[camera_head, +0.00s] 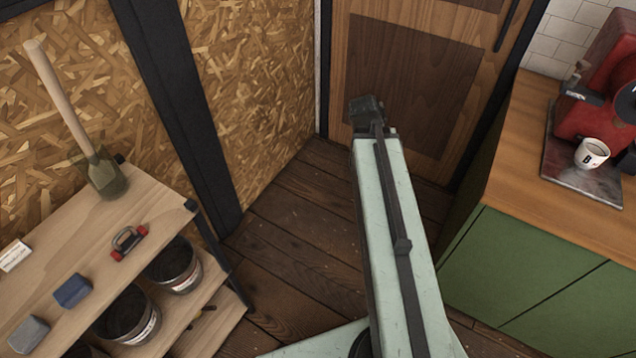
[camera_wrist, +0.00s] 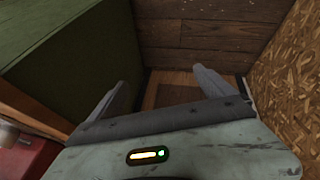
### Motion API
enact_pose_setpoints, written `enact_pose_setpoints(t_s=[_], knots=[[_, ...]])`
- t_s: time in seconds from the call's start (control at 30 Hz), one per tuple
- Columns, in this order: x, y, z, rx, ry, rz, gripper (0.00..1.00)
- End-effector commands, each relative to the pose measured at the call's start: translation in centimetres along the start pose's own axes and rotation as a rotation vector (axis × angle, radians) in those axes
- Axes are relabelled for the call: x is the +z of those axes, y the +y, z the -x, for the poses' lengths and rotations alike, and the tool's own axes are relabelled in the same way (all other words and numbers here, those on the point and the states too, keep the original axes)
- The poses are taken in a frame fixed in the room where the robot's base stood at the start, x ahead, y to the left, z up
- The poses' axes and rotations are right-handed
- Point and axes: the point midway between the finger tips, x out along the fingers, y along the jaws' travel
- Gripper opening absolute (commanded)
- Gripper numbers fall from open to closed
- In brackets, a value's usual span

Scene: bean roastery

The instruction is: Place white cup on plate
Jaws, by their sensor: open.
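A white cup (camera_head: 592,153) with a dark letter on it stands upright on a dark metal tray at the red machine, at the right of the head view. I see no plate in either view. My gripper (camera_wrist: 162,88) shows in the wrist view with its two grey fingers spread apart and nothing between them. It is over the floor area beside the green cabinet, well away from the cup. The fingers cannot be made out clearly in the head view.
The red machine (camera_head: 600,85) and dark tray (camera_head: 583,186) sit on a wooden counter (camera_head: 515,150) above green cabinets (camera_head: 530,265).

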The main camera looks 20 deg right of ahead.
Motion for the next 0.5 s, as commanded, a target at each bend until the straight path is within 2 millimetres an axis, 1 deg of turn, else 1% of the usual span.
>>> enact_pose_setpoints(t_s=[0.03,0.07,0.1,0.2,0.3,0.4,0.5], knots=[[2.9,-4.9,1.6,-0.071,-0.056,0.129,0.93],[4.7,-7.4,2.5,-0.112,-0.090,0.204,0.93],[7.0,-10.3,3.7,-0.163,-0.132,0.300,0.93],[12.1,-15.5,6.5,-0.272,-0.211,0.499,0.93],[15.1,-17.9,8.2,-0.337,-0.258,0.622,0.93],[16.2,-18.7,8.8,-0.364,-0.276,0.669,0.93],[16.3,-18.7,8.9,-0.367,-0.278,0.674,0.93]])
